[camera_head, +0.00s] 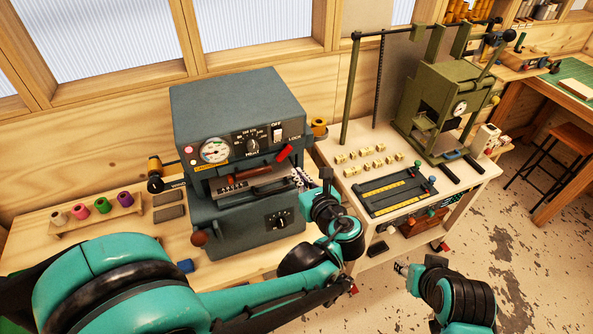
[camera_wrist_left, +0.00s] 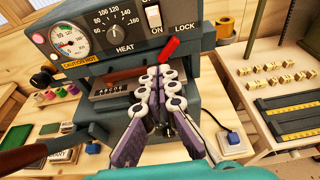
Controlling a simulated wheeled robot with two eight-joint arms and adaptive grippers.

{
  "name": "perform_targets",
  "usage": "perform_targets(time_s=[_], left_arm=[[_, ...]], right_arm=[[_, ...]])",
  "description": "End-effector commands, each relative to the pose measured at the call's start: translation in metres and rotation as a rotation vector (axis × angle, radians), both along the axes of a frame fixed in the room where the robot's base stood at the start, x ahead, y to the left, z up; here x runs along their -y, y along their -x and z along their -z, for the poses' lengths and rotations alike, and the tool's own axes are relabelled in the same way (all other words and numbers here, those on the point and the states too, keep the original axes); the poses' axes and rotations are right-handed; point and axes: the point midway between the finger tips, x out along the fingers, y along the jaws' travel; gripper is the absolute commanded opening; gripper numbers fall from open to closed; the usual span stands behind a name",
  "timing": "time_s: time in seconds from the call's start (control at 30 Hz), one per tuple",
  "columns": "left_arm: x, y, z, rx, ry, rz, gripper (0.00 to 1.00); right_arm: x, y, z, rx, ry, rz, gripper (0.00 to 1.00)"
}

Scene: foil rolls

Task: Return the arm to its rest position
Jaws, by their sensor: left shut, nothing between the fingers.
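My left arm crosses the lower part of the head view from the left. Its gripper (camera_head: 299,177) is in front of the right side of the grey hot-stamping machine (camera_head: 235,105). In the left wrist view the left gripper's fingers (camera_wrist_left: 166,80) are together with nothing between them, in front of the machine's red-handled lever (camera_wrist_left: 169,48) and type slot. Whether they touch the machine I cannot tell. My right gripper (camera_head: 402,268) shows small at the lower right of the head view, in front of the white table; its fingers are too small to judge.
Foil rolls (camera_head: 102,205) stand on a wooden holder at the left of the bench. A white table (camera_head: 468,183) at the right bears a green press (camera_head: 443,105), brass type blocks and a black tray (camera_head: 394,188). A stool (camera_head: 572,139) stands farther right, with open floor before it.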

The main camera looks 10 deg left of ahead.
Motion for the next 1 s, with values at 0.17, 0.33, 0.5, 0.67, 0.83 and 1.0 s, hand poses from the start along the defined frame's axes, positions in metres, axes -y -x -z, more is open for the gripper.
perform_targets(time_s=[0.17,0.33,0.5,0.67,0.83,1.0], left_arm=[[0.000,0.000,0.000,0.000,0.000,0.000,0.00],[0.000,0.000,0.000,0.000,0.000,0.000,0.00],[-0.008,0.003,0.007,0.007,0.060,-0.024,0.00],[-0.044,0.027,0.047,0.067,0.445,-0.194,0.00],[-0.076,0.082,0.108,0.230,1.105,-0.586,0.00],[-0.078,0.134,0.151,0.445,1.698,-1.057,0.00]], right_arm=[[0.000,0.000,0.000,0.000,0.000,0.000,0.40],[0.000,0.000,0.000,0.000,0.000,0.000,0.40],[0.000,0.000,0.005,0.000,0.000,0.000,0.40],[0.000,0.000,0.031,0.000,0.000,0.000,0.40],[0.000,0.000,0.069,0.000,0.000,0.000,0.40],[0.000,0.000,0.101,0.000,0.000,0.000,0.40]])
